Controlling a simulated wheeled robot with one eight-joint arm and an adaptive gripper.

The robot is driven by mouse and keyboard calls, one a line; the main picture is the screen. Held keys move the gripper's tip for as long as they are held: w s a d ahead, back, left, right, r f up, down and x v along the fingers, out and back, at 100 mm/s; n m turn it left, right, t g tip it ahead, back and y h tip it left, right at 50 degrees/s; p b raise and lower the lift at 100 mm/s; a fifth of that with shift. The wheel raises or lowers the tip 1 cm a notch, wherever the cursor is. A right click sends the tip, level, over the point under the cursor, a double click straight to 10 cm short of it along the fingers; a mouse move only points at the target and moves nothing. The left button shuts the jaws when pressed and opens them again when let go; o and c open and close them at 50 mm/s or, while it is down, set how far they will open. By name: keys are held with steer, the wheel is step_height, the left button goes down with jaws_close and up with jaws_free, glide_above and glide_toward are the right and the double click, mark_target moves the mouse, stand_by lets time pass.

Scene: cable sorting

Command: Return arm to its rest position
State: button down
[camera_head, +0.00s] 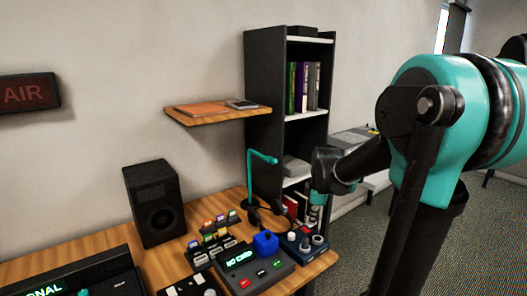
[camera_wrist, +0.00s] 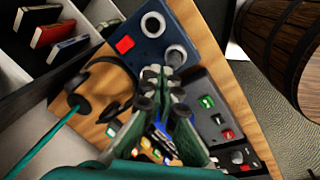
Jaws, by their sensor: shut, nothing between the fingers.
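My gripper (camera_head: 318,196) hangs at the right end of the wooden desk in the head view, above a dark blue box with knobs (camera_head: 302,243). In the wrist view my gripper (camera_wrist: 160,78) points down over the desk, its fingers together with nothing held. The same blue box (camera_wrist: 150,45), with a red button, lies beyond the fingertips. My teal arm fills the right of the head view, bent at the elbow. Whether the fingertips touch anything below is hard to tell, but they look clear of it.
A grey card box (camera_head: 238,262) reads "NO CARD", with a blue block (camera_head: 265,243) at its back. Colored cards (camera_head: 214,230) stand behind. A teal headphone stand (camera_head: 251,185), black speaker (camera_head: 155,205) and tall shelf (camera_head: 265,110) are near. A barrel (camera_wrist: 285,50) stands beyond the desk.

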steer(key=s+f+m+t, duration=0.1)
steer(key=s+f+m, duration=0.3)
steer(key=s+m, duration=0.3)
steer(key=s+d+f+m, duration=0.1)
steer(key=s+f+m, duration=0.3)
steer(key=s+m, duration=0.4)
steer(key=shift+s+f+t, duration=0.2)
steer(key=shift+s+t, duration=0.2)
steer(key=shift+s, duration=0.6)
